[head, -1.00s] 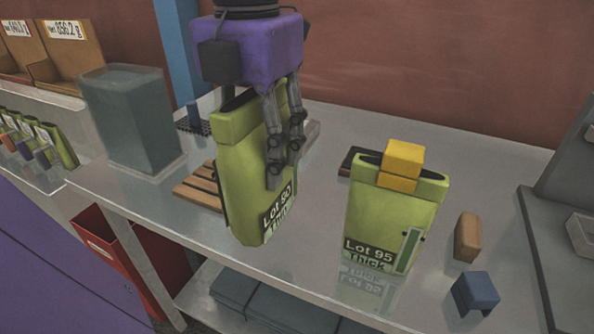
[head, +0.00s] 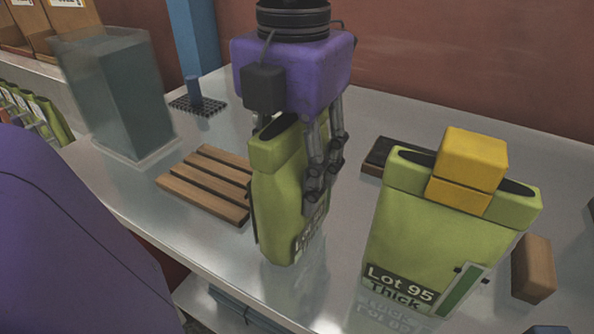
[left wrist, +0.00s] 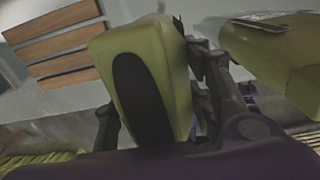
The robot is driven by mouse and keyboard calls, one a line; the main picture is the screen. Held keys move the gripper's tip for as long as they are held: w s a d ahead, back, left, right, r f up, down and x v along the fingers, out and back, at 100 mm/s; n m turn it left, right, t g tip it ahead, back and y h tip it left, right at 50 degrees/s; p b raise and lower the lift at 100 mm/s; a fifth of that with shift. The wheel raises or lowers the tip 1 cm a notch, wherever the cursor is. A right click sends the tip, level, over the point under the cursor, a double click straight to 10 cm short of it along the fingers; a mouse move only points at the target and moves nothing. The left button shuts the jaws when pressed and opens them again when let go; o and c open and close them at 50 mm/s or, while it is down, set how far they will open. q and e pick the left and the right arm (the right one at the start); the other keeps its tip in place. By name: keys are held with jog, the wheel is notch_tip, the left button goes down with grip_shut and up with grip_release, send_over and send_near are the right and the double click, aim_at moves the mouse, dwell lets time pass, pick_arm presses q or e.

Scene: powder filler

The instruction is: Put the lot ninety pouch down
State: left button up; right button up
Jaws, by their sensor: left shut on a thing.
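The lot ninety pouch (head: 276,195) is green with a dark opening on top. It is upright in the head view, over the metal table between a wooden slatted rack and the lot 95 pouch. My left gripper (head: 314,190) comes down from above and is shut on it, fingers on its sides. Its label is partly hidden. I cannot tell whether its base touches the table. In the left wrist view the pouch (left wrist: 175,70) sits between the fingers (left wrist: 155,110). My right gripper is not in view.
The lot 95 pouch (head: 410,235) with a yellow clip (head: 470,165) stands close on the right. The wooden rack (head: 205,185) lies left. A clear tank (head: 115,95) is at the back left. A brown block (head: 534,268) is at the right. The table between the pouches is bare.

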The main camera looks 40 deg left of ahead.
pick_arm(q)
jog(key=shift+s+f, duration=0.1)
jog(key=shift+f, duration=0.35)
jog(key=o, duration=1.4)
jog(key=shift+a, duration=0.1)
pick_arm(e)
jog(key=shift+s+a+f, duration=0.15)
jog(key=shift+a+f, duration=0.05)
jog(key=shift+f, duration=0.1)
